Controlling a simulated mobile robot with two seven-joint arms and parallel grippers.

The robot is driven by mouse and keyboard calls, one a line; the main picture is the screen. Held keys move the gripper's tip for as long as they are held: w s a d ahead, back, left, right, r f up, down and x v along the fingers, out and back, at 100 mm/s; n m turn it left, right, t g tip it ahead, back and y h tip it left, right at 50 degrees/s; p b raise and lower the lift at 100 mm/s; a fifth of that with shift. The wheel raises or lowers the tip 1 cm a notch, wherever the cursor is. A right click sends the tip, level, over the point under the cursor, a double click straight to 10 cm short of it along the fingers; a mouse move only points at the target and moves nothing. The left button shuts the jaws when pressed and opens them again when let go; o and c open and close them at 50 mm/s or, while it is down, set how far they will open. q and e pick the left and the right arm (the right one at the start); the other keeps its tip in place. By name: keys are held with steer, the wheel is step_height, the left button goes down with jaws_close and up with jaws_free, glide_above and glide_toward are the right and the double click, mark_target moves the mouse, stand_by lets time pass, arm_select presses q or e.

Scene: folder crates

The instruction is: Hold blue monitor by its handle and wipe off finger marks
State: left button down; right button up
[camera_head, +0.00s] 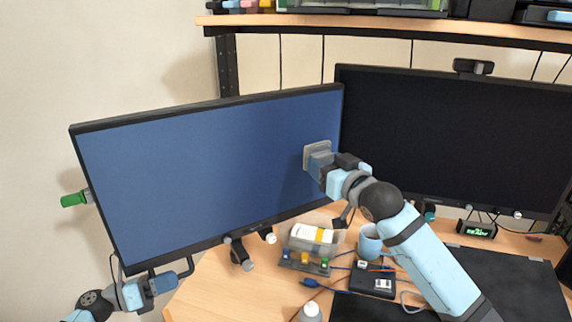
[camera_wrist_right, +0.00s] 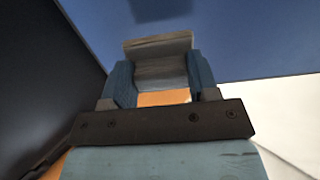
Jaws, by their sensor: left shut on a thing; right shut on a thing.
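The blue monitor (camera_head: 215,165) stands at the left of the desk with a lit blue screen and a black frame, and its screen also fills the top of the right wrist view (camera_wrist_right: 255,40). A blue handle (camera_head: 183,275) sits at its lower left edge. My left gripper (camera_head: 152,284) is shut on this handle. My right gripper (camera_head: 325,166) is shut on a grey wiping pad (camera_head: 318,149), in front of the screen's right part. The pad shows between the fingers in the right wrist view (camera_wrist_right: 160,62). I cannot tell whether it touches the screen. No finger marks are discernible.
A dark second monitor (camera_head: 450,140) stands close on the right. Below are a clear box (camera_head: 312,238), a blue mug (camera_head: 370,242), a black device (camera_head: 372,280) with cables and a bottle (camera_head: 310,312). A green-capped object (camera_head: 75,199) sticks out at the blue monitor's left edge.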

arm_select(q)
steer(key=c, duration=1)
jaws_free()
steer(key=b+v, duration=0.1)
steer(key=v, duration=1.1)
